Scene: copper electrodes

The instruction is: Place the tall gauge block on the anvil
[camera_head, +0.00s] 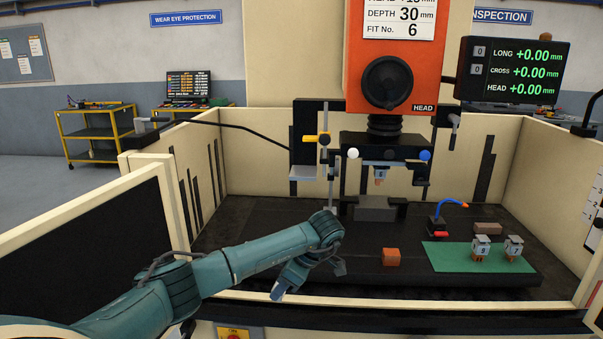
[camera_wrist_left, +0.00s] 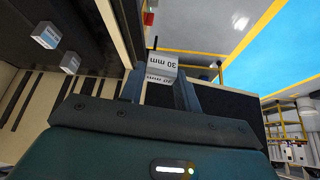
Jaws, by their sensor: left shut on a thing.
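My left gripper (camera_head: 298,272) hangs in front of the black machine bed, at the middle of the head view. In the left wrist view the left gripper (camera_wrist_left: 160,88) is shut on a pale block marked 30 mm (camera_wrist_left: 162,66), the tall gauge block as far as I can tell. The gripper hides that block in the head view. A small grey ledge (camera_head: 303,173) under the yellow knob, left of the machine head, may be the anvil; it looks bare. Two smaller grey blocks (camera_wrist_left: 46,36) (camera_wrist_left: 70,63) show in the left wrist view. My right gripper is out of view.
A copper block (camera_head: 391,257) sits on the bed (camera_head: 350,250). A green mat (camera_head: 445,257) holds two electrode holders (camera_head: 481,248) (camera_head: 514,248) to the right. A vise (camera_head: 375,209) stands under the orange head (camera_head: 385,60). Cream enclosure walls (camera_head: 540,170) surround the bed.

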